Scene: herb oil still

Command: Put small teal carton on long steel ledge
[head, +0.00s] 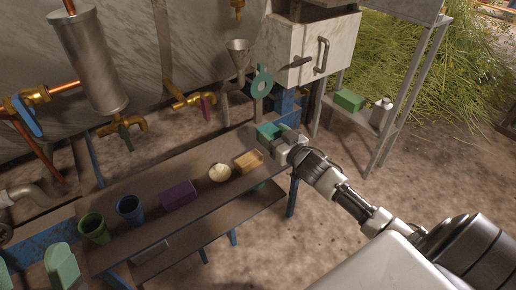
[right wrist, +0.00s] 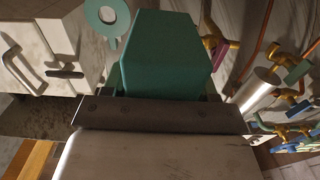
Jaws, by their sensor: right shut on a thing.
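The small teal carton (head: 268,130) is at the far right end of the workbench in the head view. My right gripper (head: 278,145) is shut on it. In the right wrist view the carton (right wrist: 165,60) stands out beyond the gripper's dark jaw edge, and its lower part is hidden. I cannot tell whether the carton touches the bench. A grey metal shelf (head: 343,118) on a tall frame at the right may be the long steel ledge; I cannot be sure. My left gripper is not in view.
On the workbench (head: 140,183) stand a green cup (head: 94,228), a blue cup (head: 130,209), a purple box (head: 178,194), a cream bowl (head: 220,173) and an orange-tan block (head: 249,161). The grey shelf holds a green box (head: 349,100) and a white bottle (head: 381,111). A white cabinet (head: 305,50) hangs behind.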

